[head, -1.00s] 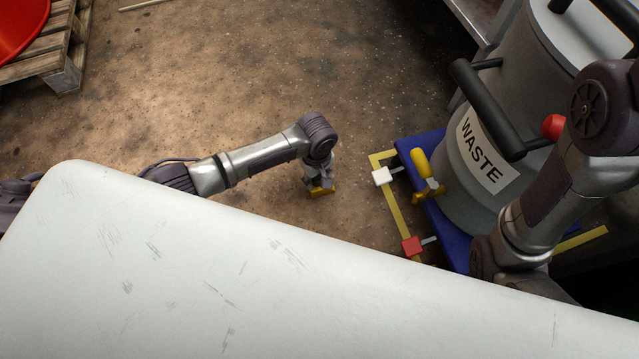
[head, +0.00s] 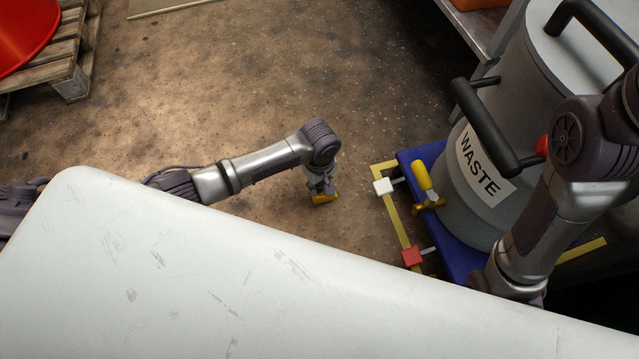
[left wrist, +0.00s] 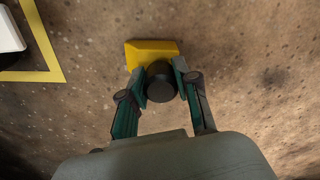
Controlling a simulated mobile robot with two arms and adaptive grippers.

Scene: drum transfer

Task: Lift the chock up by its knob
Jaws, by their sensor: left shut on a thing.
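The chock is a yellow wedge with a dark round knob. In the left wrist view the chock (left wrist: 146,52) lies just beyond the fingertips, and its knob (left wrist: 162,82) is between them. My left gripper (left wrist: 161,86) is shut on the knob, with one finger on each side. In the head view the chock (head: 324,198) shows small under my left gripper (head: 320,186), over the brown floor. I cannot tell whether it touches the floor. My right arm is at the right, and its gripper is out of sight.
A grey drum (head: 451,198) labelled WASTE stands on a blue base (head: 421,153) to the right. Yellow floor tape (head: 397,222), a white block (head: 383,187) and a red block (head: 411,256) are beside it. A pallet (head: 75,55) is at upper left. Floor around the chock is clear.

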